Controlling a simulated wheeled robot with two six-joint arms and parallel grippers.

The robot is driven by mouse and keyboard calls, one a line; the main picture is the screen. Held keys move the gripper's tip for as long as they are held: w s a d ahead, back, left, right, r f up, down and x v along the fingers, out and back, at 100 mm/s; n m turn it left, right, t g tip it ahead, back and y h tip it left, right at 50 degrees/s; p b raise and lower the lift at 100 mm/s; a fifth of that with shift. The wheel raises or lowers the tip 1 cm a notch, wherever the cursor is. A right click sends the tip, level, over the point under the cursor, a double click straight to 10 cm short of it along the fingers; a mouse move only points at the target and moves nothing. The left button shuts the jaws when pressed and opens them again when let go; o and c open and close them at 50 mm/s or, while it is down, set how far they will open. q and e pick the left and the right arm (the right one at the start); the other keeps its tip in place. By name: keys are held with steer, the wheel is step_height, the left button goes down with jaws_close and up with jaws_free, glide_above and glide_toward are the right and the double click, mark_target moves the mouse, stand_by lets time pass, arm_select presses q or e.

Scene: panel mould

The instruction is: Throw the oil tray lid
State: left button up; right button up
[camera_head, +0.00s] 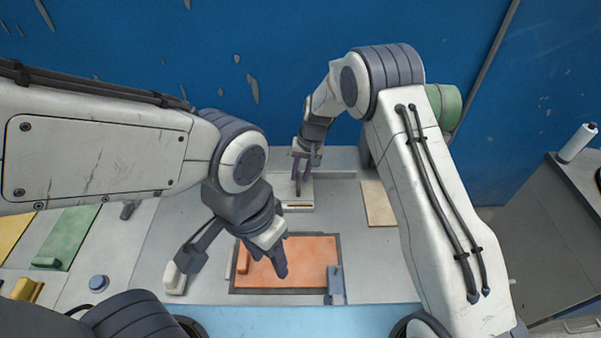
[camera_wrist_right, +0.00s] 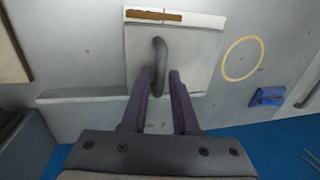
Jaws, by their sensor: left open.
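The oil tray lid appears to be the pale plate (camera_wrist_right: 195,55) with a curved grey handle (camera_wrist_right: 158,60) in the right wrist view. In the head view, the plate (camera_head: 299,208) is at the back middle, partly hidden by my right gripper (camera_head: 300,185). My right gripper's dark fingers (camera_wrist_right: 162,76) reach the handle, one on each side. I cannot tell whether they are closed tight on it. My left gripper (camera_head: 280,268) is open and hangs over the orange panel (camera_head: 305,260), with nothing seen in it.
A dark frame surrounds the orange panel, with a blue-grey block (camera_head: 335,285) at its right. A tan plate (camera_head: 378,203) lies right of the lid. Green (camera_head: 68,238) and yellow panels lie at left. A blue wall (camera_head: 270,60) stands behind. A yellow ring (camera_wrist_right: 243,58) marks the surface.

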jaws_close()
stand_by(1.2)
